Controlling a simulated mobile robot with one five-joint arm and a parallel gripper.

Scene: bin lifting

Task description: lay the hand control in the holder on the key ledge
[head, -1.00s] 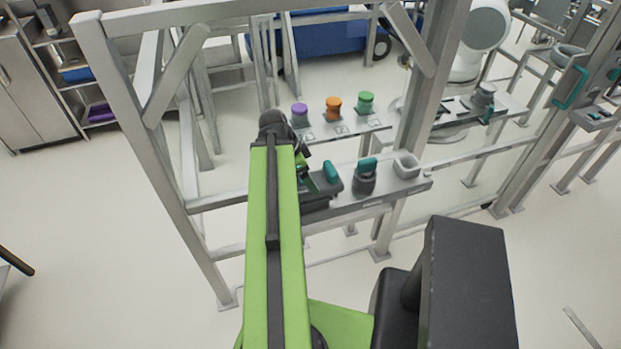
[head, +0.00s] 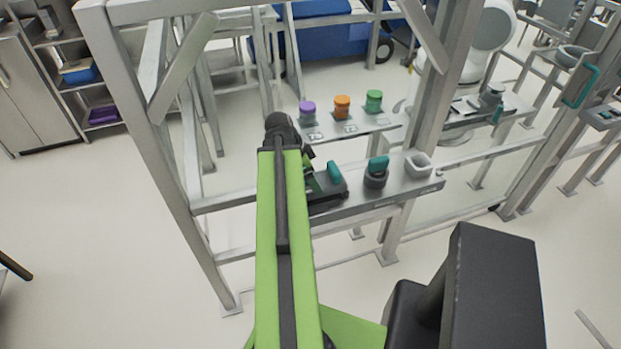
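The key ledge (head: 398,192) is a grey shelf on the metal frame, ahead of me. On it, from left to right, are a dark block with a teal handle (head: 334,173), a dark round piece with a teal key-like top (head: 376,172), and a light grey open cup (head: 418,164). I cannot tell for sure which of these is the holder. My gripper (head: 309,179) is at the ledge's left end, close to the dark block, mostly hidden behind my green arm. I cannot make out its fingers or a hand control in them.
Behind the ledge, a second shelf (head: 380,126) carries a purple knob (head: 308,112), an orange knob (head: 342,106) and a green knob (head: 374,101). Metal posts (head: 155,160) and a diagonal brace stand left of my arm.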

